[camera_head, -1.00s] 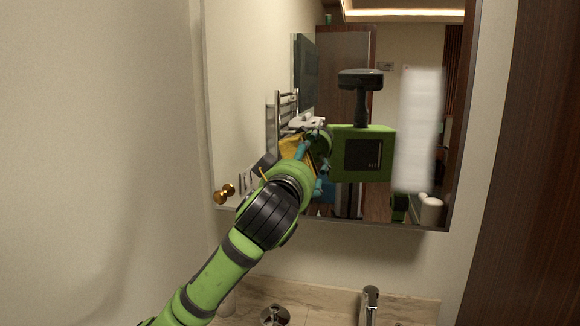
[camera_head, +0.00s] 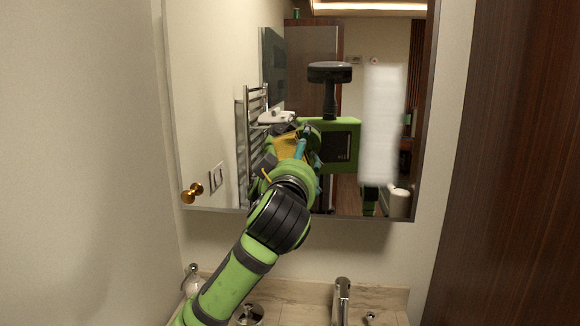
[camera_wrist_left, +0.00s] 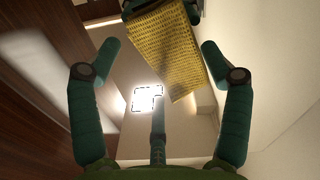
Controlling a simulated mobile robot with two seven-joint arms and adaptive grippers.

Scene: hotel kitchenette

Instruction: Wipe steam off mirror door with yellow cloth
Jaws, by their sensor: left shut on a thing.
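The mirror door (camera_head: 215,110) hangs on the wall, with a brass knob (camera_head: 192,193) at its lower left. A whitish upright patch of steam (camera_head: 381,125) lies on its right half. My left gripper (camera_head: 303,140) is in front of the mirror, left of the patch and apart from it, partly hidden by my own wrist. It is shut on the yellow cloth (camera_head: 285,147). In the left wrist view the cloth (camera_wrist_left: 160,55) hangs from between the fingertips (camera_wrist_left: 162,8). Whether the cloth touches the glass cannot be told. My right gripper is not in view.
A dark wood panel (camera_head: 490,170) bounds the right side. The mirror reflects my body, a towel rack and a doorway.

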